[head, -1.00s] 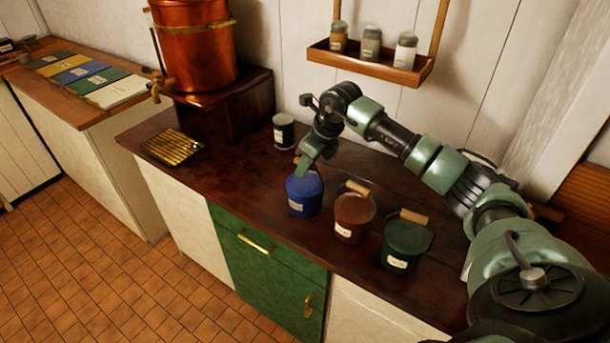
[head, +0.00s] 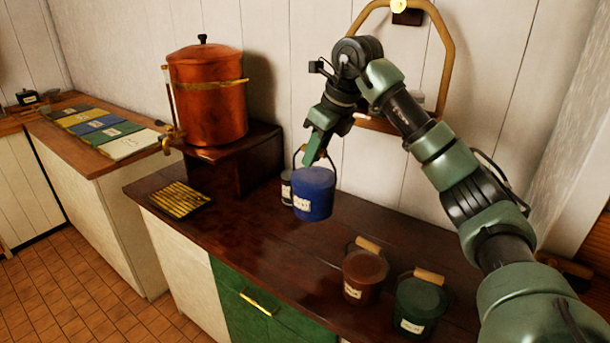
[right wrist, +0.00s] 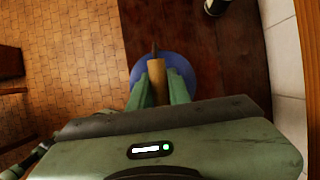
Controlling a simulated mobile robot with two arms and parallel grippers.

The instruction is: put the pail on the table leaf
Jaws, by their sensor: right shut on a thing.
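A blue pail (head: 314,196) with a white label hangs by its handle from my right gripper (head: 318,152), above the dark wooden counter (head: 250,235). A brown pail (head: 364,277) and a green pail (head: 420,304) stand on the counter, handles up. I cannot tell which surface is the table leaf. My left gripper is not in view.
A copper urn (head: 208,98) stands on a wooden stand at the back. A brass-coloured slatted tray (head: 180,198) lies at the counter's left. A dark jar (head: 286,188) is partly hidden behind the blue pail. A left counter holds coloured booklets (head: 98,126).

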